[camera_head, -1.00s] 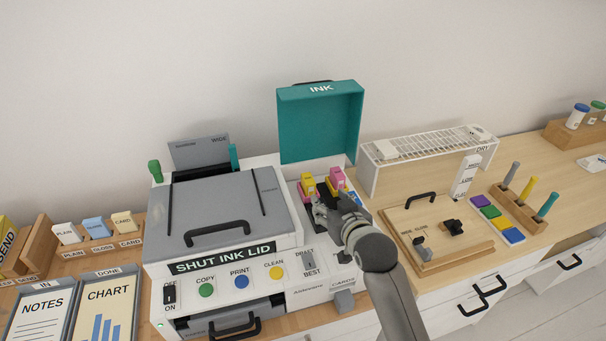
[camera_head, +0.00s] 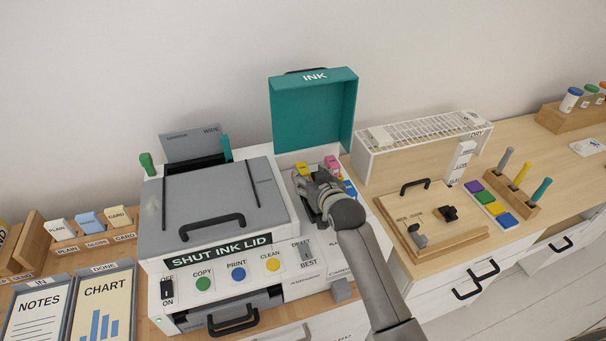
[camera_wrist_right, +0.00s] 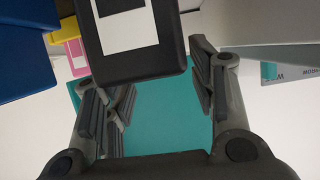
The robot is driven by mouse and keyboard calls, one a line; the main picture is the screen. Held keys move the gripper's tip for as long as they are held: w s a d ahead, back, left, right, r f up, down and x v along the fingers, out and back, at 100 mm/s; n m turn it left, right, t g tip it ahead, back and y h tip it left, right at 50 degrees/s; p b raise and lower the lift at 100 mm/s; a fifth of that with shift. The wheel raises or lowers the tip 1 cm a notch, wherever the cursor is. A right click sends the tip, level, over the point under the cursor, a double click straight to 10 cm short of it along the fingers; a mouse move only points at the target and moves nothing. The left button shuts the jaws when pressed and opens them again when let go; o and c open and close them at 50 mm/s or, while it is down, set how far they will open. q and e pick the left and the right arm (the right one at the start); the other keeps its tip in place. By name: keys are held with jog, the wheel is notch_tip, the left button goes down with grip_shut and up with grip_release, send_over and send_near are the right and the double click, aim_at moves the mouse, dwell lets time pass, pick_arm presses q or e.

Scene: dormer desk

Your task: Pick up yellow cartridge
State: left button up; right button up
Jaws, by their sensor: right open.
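The yellow cartridge (camera_head: 302,168) stands in the open ink bay of the printer, its lower part hidden behind my right gripper. A yellow piece also shows at the upper left of the right wrist view (camera_wrist_right: 70,31). The pink cartridge (camera_head: 331,163) is beside it, and a blue cartridge (camera_head: 350,188) is nearer the front right. My right gripper (camera_head: 312,184) is open at the bay, just in front of the yellow cartridge. In the right wrist view a black cartridge with a white label (camera_wrist_right: 168,66) shows between the open fingers; contact cannot be told. My left gripper is out of view.
The raised teal INK lid (camera_head: 312,115) stands behind the bay. The grey printer top (camera_head: 215,195) is to the left. The white drying rack (camera_head: 420,140) and a wooden board with knobs (camera_head: 430,225) are to the right.

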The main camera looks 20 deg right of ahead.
aim_at(305, 172)
jog(key=shift+x, duration=1.8)
jog(key=shift+a+r, duration=0.1)
jog(key=shift+a, duration=0.05)
jog(key=c, duration=1.1)
jog(key=shift+r+p, duration=0.2)
jog(key=shift+p, duration=0.1)
